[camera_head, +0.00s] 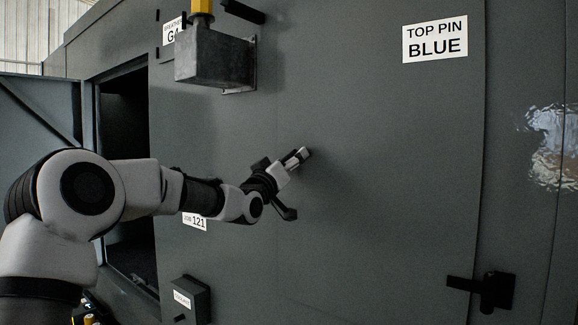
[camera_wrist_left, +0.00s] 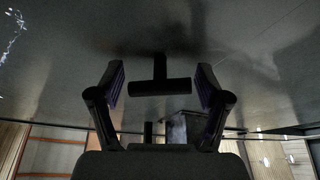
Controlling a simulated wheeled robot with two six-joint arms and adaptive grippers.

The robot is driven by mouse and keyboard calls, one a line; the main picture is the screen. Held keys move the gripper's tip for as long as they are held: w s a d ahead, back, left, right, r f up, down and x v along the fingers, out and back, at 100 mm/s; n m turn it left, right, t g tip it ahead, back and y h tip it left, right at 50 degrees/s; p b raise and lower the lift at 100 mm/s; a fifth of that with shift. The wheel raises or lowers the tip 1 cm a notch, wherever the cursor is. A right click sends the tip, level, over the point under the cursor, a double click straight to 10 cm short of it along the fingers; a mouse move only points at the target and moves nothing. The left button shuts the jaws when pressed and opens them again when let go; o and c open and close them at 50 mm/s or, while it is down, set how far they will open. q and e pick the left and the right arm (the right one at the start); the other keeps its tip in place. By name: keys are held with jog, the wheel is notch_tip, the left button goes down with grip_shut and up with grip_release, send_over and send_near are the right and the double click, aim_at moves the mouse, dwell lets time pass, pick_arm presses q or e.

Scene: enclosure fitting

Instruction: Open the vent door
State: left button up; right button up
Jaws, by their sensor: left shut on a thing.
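My left gripper (camera_head: 303,154) is against the large dark grey panel (camera_head: 390,180) in the head view. In the left wrist view, the gripper (camera_wrist_left: 160,88) has a dark T-shaped handle (camera_wrist_left: 160,87) between its two fingers, its crossbar lying from one finger toward the other, and it is shut on this handle. The handle's stem meets the grey surface. In the head view the handle is hidden by the gripper. No label in view names a vent door, so I cannot tell for sure which panel it is. My right gripper is in neither view.
A grey box (camera_head: 214,58) with a yellow top juts out above my arm. A dark opening (camera_head: 125,170) is at the left. A black latch (camera_head: 490,288) is at lower right, and a small dark box (camera_head: 190,300) is below. A sign (camera_head: 435,39) reads "TOP PIN BLUE".

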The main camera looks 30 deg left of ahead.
pick_arm(q)
jog(key=shift+r+n+g+y, duration=0.15)
jog(key=shift+n+y, duration=0.1)
jog(key=shift+n, duration=0.45)
jog(key=shift+r+n+g+y, duration=0.15)
jog(key=shift+n+y, duration=0.1)
jog(key=shift+n, duration=0.45)
jog(key=o, duration=1.1)
jog(key=shift+f, duration=0.1)
jog(key=shift+f, duration=0.1)
